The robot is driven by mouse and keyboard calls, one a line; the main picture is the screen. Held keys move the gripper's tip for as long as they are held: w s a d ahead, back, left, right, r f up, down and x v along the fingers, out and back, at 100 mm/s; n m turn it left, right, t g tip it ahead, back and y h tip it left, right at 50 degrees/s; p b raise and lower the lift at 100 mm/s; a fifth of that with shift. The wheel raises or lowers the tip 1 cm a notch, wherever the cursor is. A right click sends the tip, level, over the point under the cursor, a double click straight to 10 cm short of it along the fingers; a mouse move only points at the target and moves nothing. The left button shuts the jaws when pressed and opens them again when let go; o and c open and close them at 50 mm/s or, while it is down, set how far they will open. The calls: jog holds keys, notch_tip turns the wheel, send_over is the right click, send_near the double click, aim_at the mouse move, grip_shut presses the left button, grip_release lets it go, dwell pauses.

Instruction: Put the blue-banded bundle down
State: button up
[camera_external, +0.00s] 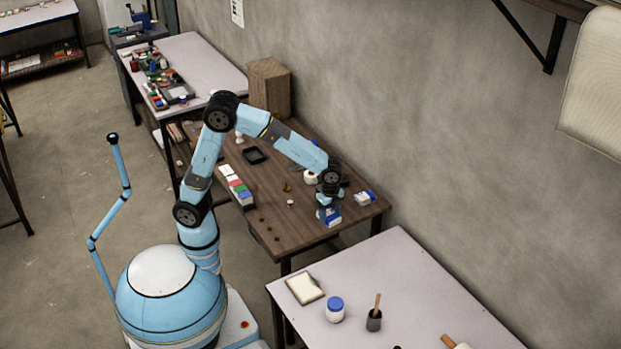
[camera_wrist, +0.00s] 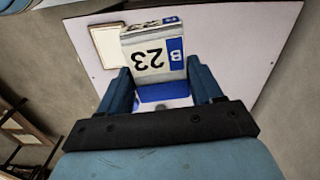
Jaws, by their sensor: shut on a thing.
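The blue-banded bundle (camera_wrist: 148,56) is a white block marked 23, with a blue strip marked B on its right side. It is between the two fingers of my gripper (camera_wrist: 161,88), which is shut on it. In the external view the bundle (camera_external: 329,217) hangs below my gripper (camera_external: 328,203), at the right front edge of the brown table (camera_external: 300,232). I cannot tell whether it touches the tabletop.
Another white and blue block (camera_external: 365,198) lies at the table's right end. A row of coloured blocks (camera_external: 237,186) and a black tray (camera_external: 254,156) are further left.

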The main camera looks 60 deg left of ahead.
jog(key=s+d+m, duration=0.1)
jog(key=s+d, duration=0.4)
send_over(357, 278)
jog(key=f, duration=2.1)
jog(key=shift+s+a+f, duration=0.25)
jog(key=shift+s+a, duration=0.1)
jog(key=shift+a, duration=0.05)
jog(key=shift+w+d+f, duration=0.35)
jog(key=shift+w+f, duration=0.15)
jog(key=shift+f, duration=1.7)
jog(key=shift+f, duration=0.1)
jog(key=o, duration=1.1)
